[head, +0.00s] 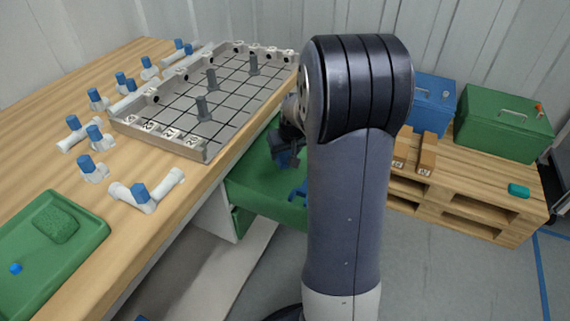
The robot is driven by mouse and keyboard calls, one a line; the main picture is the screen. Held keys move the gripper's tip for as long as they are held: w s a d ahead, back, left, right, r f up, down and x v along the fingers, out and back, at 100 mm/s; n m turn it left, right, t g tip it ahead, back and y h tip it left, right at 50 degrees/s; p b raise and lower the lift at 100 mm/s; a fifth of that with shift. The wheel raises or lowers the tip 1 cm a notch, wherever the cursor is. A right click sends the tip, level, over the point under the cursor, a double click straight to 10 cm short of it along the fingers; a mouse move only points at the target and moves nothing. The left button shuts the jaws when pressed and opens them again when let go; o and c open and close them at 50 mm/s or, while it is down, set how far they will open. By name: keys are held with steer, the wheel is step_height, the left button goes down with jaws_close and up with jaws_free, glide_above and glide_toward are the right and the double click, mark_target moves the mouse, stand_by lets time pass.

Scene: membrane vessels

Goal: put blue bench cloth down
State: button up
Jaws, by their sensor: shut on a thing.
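My gripper (286,158) is left of my arm's large upright link, over the green drawer (262,190) that stands open below the workbench. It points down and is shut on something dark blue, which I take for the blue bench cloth. The cloth's shape is hard to make out against the dark fingers, and my arm hides part of this area. A brighter blue piece (300,190) shows lower down at the drawer, partly behind my arm. I cannot tell whether it touches the gripper.
At right, a pallet (470,205) carries a blue box (434,100), a green box (503,122) and brown blocks.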

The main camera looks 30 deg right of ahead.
mark_target(287, 156)
steer(key=shift+f+b, duration=1.2)
steer(key=shift+f, duration=0.7)
steer(key=shift+f, duration=0.2)
steer(key=o, duration=0.9)
steer(key=shift+r, duration=0.55)
steer(key=p+v, duration=0.3)
steer(key=v, duration=0.8)
steer(key=shift+s+r, duration=0.15)
steer(key=shift+s, duration=0.05)
steer(key=shift+r, duration=0.1)
